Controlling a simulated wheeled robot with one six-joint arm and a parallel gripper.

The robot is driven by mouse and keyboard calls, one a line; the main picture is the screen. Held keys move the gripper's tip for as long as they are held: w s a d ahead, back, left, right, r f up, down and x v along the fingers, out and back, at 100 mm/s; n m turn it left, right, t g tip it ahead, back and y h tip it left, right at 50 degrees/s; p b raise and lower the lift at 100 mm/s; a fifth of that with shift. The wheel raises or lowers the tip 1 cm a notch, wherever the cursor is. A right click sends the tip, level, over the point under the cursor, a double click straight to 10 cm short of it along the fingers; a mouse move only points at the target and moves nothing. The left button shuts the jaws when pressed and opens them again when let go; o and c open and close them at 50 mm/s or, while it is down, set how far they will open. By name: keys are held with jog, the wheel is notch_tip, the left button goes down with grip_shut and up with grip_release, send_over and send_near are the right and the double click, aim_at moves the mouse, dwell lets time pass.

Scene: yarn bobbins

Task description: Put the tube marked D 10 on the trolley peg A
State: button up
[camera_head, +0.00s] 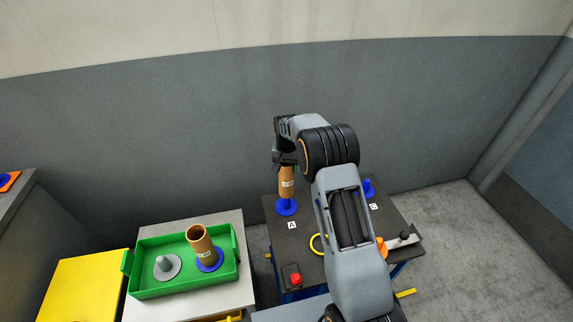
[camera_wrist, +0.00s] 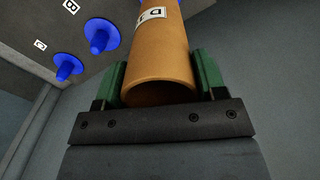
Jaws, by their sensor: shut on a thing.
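My gripper (camera_wrist: 160,88) is shut on a brown tube (camera_head: 287,182), with green finger pads on both sides of its near end in the wrist view. The tube's white label shows a D in the wrist view (camera_wrist: 151,15); the rest of the marking is cut off. In the head view the tube hangs upright over the blue peg A (camera_head: 287,208), beside the A label.

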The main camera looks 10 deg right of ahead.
jog(key=shift+f, duration=0.2)
jog(key=shift+f+b, duration=0.25)
jog(key=shift+b, duration=0.05)
jog(key=shift+f, duration=0.2)
dwell(0.3)
jog(key=shift+f+b, duration=2.5)
jog(key=shift+f, duration=1.45)
jog(key=o, duration=1.2)
notch_tip(320, 180, up, 14)
jog(key=shift+f, duration=0.1)
